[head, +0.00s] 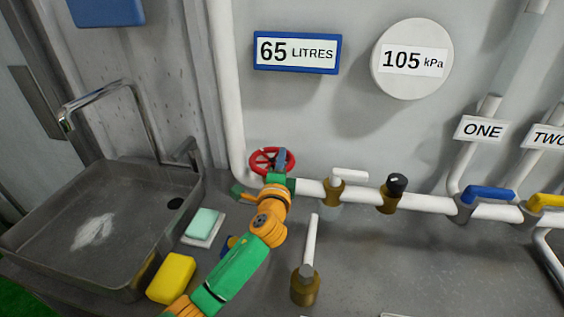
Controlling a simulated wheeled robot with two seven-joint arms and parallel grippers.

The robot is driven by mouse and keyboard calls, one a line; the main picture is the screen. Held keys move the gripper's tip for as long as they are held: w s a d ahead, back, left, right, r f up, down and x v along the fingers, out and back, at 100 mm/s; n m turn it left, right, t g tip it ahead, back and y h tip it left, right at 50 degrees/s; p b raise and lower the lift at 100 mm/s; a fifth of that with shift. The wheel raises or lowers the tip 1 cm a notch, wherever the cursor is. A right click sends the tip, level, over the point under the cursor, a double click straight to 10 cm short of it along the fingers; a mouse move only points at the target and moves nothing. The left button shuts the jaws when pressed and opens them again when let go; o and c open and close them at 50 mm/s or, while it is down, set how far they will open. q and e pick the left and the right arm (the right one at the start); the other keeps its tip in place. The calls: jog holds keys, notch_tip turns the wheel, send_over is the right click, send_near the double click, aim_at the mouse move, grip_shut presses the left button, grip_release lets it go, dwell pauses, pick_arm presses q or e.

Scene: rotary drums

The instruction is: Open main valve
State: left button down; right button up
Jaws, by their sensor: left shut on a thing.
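A red round handwheel (258,160) sits on the white pipe at the foot of the vertical run, right of the sink. I take it to be the main valve. My left gripper (279,163) is at the wheel, shut on its right part, with the rest of the red rim showing to the left. My green and orange left arm comes up from the lower left and hides the pipe below the wheel. My right gripper is not in view.
A sink (95,225) with a tap is on the left. A yellow sponge (171,278) and a green soap bar (203,222) lie beside it. White-handled (350,175), black-knobbed (396,184), blue (490,194) and yellow (546,201) valves line the pipe. Displays read 65 litres (297,52) and 105 kPa (412,60).

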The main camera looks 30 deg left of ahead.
pick_arm(q)
jog(key=c, duration=0.8)
grip_release()
jog(key=shift+o, duration=0.2)
jog(key=v, duration=0.7)
jog(key=shift+b, duration=0.4)
